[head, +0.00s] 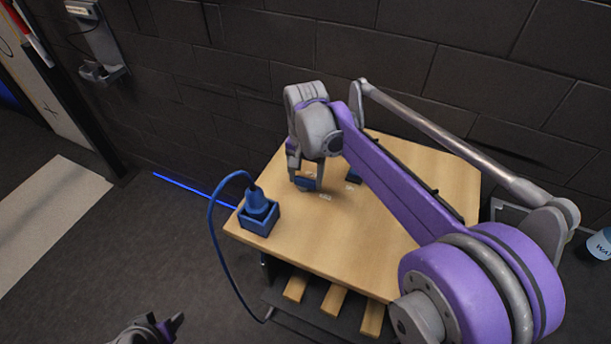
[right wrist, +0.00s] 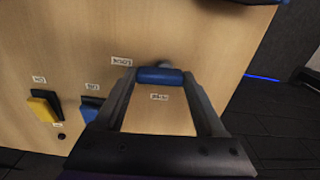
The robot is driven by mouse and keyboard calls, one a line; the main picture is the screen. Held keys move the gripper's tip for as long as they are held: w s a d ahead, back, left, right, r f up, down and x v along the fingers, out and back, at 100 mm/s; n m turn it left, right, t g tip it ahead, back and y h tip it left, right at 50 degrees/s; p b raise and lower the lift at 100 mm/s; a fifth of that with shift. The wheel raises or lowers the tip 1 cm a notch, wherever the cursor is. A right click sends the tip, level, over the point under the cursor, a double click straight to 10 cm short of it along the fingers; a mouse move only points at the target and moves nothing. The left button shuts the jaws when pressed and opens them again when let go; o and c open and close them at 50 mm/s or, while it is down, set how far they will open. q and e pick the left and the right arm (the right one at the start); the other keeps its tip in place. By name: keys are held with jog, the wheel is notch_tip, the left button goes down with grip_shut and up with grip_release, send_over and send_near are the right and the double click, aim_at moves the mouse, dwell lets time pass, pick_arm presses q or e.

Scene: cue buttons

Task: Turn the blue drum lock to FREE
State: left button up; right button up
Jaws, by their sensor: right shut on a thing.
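The blue drum lock (right wrist: 160,76) sits on the pale wooden top, between the two fingers of my right gripper (right wrist: 160,82). The fingers are shut on its ends. In the head view the right gripper (head: 307,184) points down at the wooden top (head: 330,245), and the blue drum (head: 305,183) shows between its fingers. Small white labels (right wrist: 121,62) and (right wrist: 159,97) lie on either side of the drum; their print is too small to read surely. My left gripper (head: 168,326) is low at the left, away from the wood, its jaws unclear.
A yellow switch (right wrist: 44,106) and a blue switch (right wrist: 90,108) with labels are beside the drum. A blue box with a plug (head: 258,213) stands at the left edge, its cable hanging to the floor. A dark block wall (head: 240,60) rises behind.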

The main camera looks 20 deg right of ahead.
jog(key=n, duration=0.4)
jog(key=shift+w, duration=0.1)
jog(key=n, duration=0.4)
jog(key=shift+w+d+n, duration=0.1)
jog(key=shift+w+n, duration=0.05)
jog(key=shift+n, duration=0.15)
jog(key=n, duration=0.4)
jog(key=shift+w, duration=0.1)
jog(key=shift+w+n, duration=0.15)
jog(key=shift+n, duration=2.15)
jog(key=o, duration=1.3)
notch_tip(320, 180, up, 11)
jog(key=shift+f, duration=0.1)
